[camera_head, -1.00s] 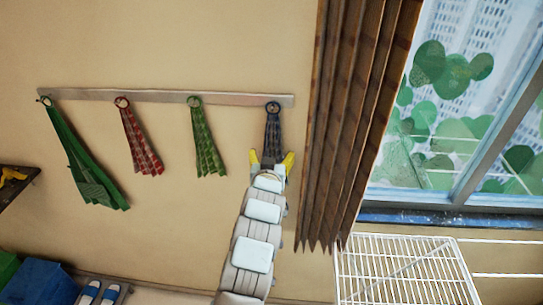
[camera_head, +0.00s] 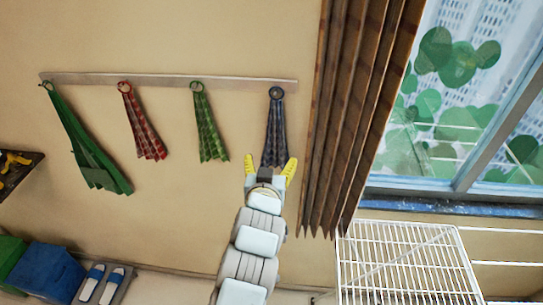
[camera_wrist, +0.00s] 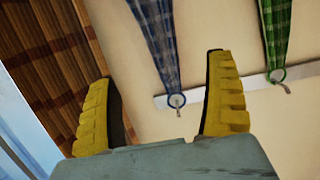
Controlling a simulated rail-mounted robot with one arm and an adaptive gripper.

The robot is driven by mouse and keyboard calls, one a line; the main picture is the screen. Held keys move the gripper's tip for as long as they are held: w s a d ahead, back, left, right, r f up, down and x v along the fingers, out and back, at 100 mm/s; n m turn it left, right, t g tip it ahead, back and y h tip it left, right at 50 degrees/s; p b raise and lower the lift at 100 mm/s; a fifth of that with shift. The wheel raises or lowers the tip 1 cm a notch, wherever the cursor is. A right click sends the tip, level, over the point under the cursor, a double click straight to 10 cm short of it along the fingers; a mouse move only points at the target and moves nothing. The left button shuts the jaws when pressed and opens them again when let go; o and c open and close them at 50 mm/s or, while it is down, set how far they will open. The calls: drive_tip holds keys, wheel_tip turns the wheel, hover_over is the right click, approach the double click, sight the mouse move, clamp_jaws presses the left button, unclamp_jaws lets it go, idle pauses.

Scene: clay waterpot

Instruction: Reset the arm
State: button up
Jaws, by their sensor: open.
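My gripper (camera_head: 270,170) is open, with its yellow fingers spread apart and nothing between them. In the head view it stands just below the dark blue checked cloth (camera_head: 276,130), which hangs by a ring from the right end of the wall rail (camera_head: 170,82). In the wrist view my gripper (camera_wrist: 163,115) shows both yellow fingers wide apart. Beyond them the blue cloth (camera_wrist: 155,35) and its ring hang on the rail (camera_wrist: 215,95). My arm reaches up from the bottom of the head view.
A green apron (camera_head: 90,150), a red checked cloth (camera_head: 143,125) and a green checked cloth (camera_head: 207,125) hang further left. A brown curtain (camera_head: 350,110) is close on the right. A white wire rack (camera_head: 405,265) stands lower right. Blue slippers (camera_head: 100,285) lie lower left.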

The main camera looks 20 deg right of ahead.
drive_tip(key=shift+s+a+r, duration=0.1)
drive_tip(key=shift+s+a, duration=0.15)
drive_tip(key=shift+s, duration=0.25)
drive_tip(key=shift+r, duration=0.1)
